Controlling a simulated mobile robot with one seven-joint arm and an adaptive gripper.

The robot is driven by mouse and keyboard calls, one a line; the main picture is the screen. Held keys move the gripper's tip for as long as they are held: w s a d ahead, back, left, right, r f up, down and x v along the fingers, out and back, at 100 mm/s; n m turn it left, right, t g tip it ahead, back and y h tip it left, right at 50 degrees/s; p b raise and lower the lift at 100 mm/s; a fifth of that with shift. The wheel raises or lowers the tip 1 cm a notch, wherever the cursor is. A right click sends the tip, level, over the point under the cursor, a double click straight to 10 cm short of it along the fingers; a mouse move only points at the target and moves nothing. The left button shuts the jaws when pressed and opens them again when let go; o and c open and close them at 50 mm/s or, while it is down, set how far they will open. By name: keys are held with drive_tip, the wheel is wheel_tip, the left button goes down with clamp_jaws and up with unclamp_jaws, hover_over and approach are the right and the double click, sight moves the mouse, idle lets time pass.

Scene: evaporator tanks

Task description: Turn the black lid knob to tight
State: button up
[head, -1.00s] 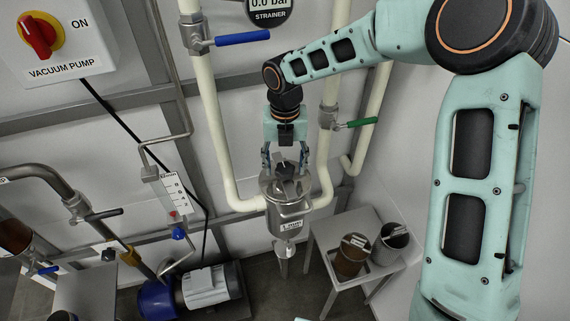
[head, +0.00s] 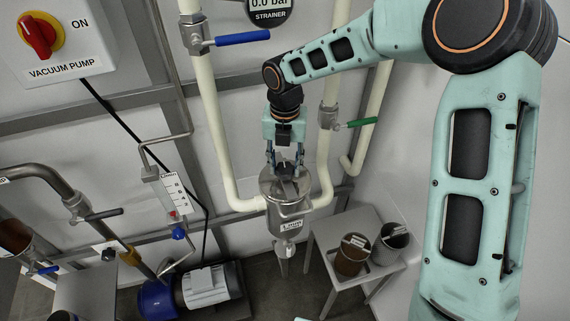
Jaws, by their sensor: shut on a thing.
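The black lid knob (head: 286,169) sits on top of the steel strainer pot (head: 288,216) in the middle of the head view. My gripper (head: 285,166) reaches down from above and its fingers are closed on the knob from both sides. The fingers partly hide the knob, so its exact angle is hard to tell. The steel lid (head: 302,183) lies on the pot's rim. A label is on the pot's front.
Cream pipes with a blue-handled valve (head: 242,38) and a green-handled valve (head: 362,122) flank the pot. A small table (head: 330,240) with two cylinders (head: 351,255) stands at right. A pump (head: 205,284) is at lower left. The vacuum pump switch (head: 38,36) is at upper left.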

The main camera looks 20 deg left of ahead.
drive_tip(key=m, duration=0.4)
drive_tip(key=m+b, duration=0.1)
drive_tip(key=m, duration=0.4)
drive_tip(key=m+b, duration=0.1)
drive_tip(key=m, duration=0.3)
drive_tip(key=m+b, duration=0.1)
drive_tip(key=m, duration=0.4)
drive_tip(key=m+b, duration=0.1)
drive_tip(key=m, duration=0.2)
drive_tip(key=shift+m, duration=0.3)
drive_tip(key=m+b, duration=0.1)
drive_tip(key=m, duration=0.3)
drive_tip(key=shift+m, duration=0.3)
drive_tip(key=m+b, duration=0.1)
drive_tip(key=m, duration=0.3)
drive_tip(key=shift+m, duration=2)
